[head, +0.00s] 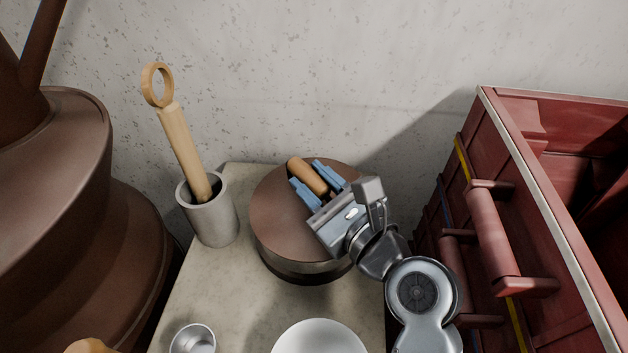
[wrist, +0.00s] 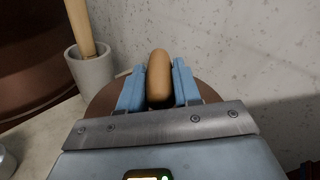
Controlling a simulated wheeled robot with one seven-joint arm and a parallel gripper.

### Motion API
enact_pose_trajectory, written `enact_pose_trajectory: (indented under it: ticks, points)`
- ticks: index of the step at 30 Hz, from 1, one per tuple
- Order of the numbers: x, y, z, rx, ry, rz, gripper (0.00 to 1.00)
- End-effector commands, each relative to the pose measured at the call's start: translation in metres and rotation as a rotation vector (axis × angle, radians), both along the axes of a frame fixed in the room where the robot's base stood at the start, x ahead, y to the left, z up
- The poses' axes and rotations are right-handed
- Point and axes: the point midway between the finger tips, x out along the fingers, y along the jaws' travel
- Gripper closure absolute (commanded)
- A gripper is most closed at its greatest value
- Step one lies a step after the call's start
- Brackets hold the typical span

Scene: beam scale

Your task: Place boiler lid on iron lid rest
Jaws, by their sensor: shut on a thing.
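The boiler lid (head: 275,225) is a round brown disc with a wooden handle (head: 303,175) on top. It is over the pale worktop, at the middle of the head view. My gripper (head: 314,182) is shut on the handle, one blue finger on each side. In the wrist view the handle (wrist: 159,75) stands between the fingers, and part of the lid (wrist: 101,103) shows behind them. A dark round edge (head: 290,273) shows under the lid. I cannot tell whether this is the iron lid rest, or whether the lid touches it.
A grey cylinder (head: 210,218) holding a wooden tool (head: 185,150) stands left of the lid. A white dish (head: 319,340) and metal cup (head: 192,340) are in front. A large brown vessel (head: 60,230) is at left, a red crate (head: 500,150) at right. A wall is behind.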

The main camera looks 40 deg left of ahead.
Motion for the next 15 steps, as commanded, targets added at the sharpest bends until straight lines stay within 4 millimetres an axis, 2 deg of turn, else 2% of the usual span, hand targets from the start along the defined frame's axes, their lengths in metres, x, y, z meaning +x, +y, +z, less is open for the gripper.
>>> enact_pose_trajectory:
  ticks: [9, 15]
  points:
    - [0.005, 0.003, -0.034, 0.015, 0.042, 0.023, 1.00]
    - [0.006, 0.004, -0.047, 0.020, 0.061, 0.034, 1.00]
